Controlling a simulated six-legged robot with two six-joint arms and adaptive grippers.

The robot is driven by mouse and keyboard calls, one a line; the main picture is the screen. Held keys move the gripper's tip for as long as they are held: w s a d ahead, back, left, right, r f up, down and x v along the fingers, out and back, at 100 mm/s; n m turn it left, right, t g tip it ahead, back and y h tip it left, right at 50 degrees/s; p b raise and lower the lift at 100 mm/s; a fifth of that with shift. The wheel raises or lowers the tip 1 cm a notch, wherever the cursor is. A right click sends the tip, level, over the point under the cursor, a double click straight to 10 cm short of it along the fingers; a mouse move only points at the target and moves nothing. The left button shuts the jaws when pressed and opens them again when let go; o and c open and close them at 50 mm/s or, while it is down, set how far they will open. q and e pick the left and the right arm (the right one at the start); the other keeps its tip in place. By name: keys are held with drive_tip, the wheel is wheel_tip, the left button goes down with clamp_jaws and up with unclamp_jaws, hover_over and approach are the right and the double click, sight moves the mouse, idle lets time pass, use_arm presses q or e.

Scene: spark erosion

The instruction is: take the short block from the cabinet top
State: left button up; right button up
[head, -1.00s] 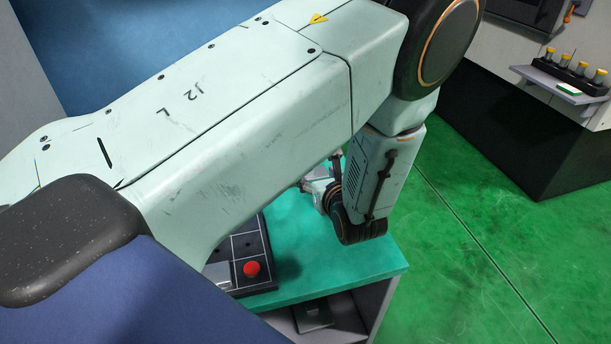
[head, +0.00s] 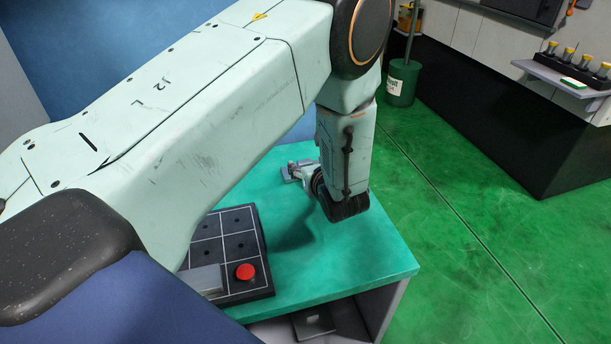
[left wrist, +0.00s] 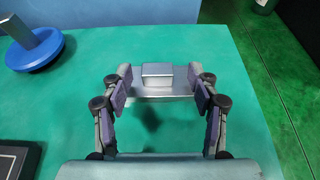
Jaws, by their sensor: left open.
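In the left wrist view a short silver metal piece (left wrist: 158,75), a wide low bar with a raised block in its middle, lies on the teal cabinet top (left wrist: 225,120). My left gripper (left wrist: 160,88) is open, with one finger on each side of this piece. I cannot tell whether the fingers touch it. In the head view my left gripper (head: 297,172) is low over the far part of the cabinet top (head: 350,255), partly hidden by my own wrist. My right gripper is in neither view.
A blue round base with a metal bar (left wrist: 36,48) stands left of the gripper. A dark gridded board (head: 238,222) with a red button (head: 245,271) lies on the near left. The cabinet top's right side is clear. A shelf with yellow-capped holders (head: 565,78) is far right.

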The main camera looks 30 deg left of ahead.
use_arm(q)
drive_tip(key=shift+s+d+r, duration=0.2)
drive_tip(key=shift+s+r, duration=0.05)
drive_tip(key=shift+r, duration=0.15)
drive_tip(key=shift+a, duration=0.2)
drive_tip(key=shift+w+a+f, duration=0.25)
drive_tip(key=shift+a+f, duration=0.1)
drive_tip(key=shift+f, duration=0.1)
drive_tip(key=shift+c, duration=1.3)
drive_tip(key=shift+w, duration=0.1)
drive_tip(key=shift+c, duration=0.9)
drive_tip(key=shift+d+r, duration=0.1)
drive_tip(key=shift+d, duration=0.15)
drive_tip(key=shift+c, duration=0.7)
drive_tip(key=shift+s+d+r, duration=0.15)
drive_tip(key=shift+s+r, duration=0.1)
drive_tip(key=shift+s, duration=0.05)
drive_tip(key=c, duration=0.3)
drive_tip(key=shift+w+a+f, duration=0.2)
drive_tip(key=shift+a+f, duration=0.05)
drive_tip(key=shift+a, duration=0.05)
clamp_jaws()
drive_tip(key=shift+d+r, duration=0.2)
drive_tip(key=shift+r, duration=0.05)
